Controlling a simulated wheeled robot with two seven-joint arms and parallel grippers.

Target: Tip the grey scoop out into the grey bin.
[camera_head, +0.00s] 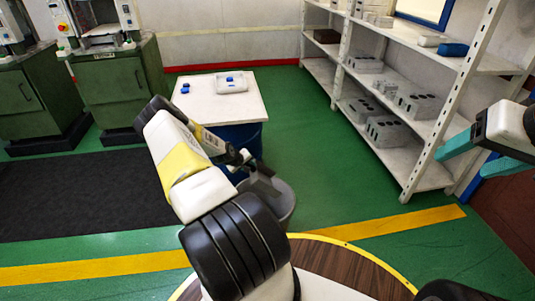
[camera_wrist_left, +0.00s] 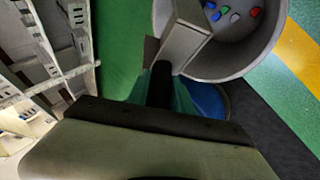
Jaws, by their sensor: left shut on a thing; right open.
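My left gripper (camera_wrist_left: 162,90) is shut on the dark handle of the grey scoop (camera_wrist_left: 185,42). The scoop also shows partly behind my left arm in the head view (camera_head: 264,182). It is over the near rim of the grey bin (camera_wrist_left: 215,75) and looks tilted; I cannot see whether anything is in it. The bin stands on the floor in the head view (camera_head: 284,208), partly hidden by my left arm. Several small red, blue, green and pale pieces (camera_wrist_left: 235,17) lie inside it. My right gripper (camera_head: 478,160) is open and empty at the right edge of the head view.
A white-topped table (camera_head: 215,105) stands behind the bin, with a pale tray (camera_head: 232,85) and small blue pieces on it. Metal shelves (camera_head: 405,165) with grey moulds stand at the right. Green machines (camera_head: 118,80) stand at the back left.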

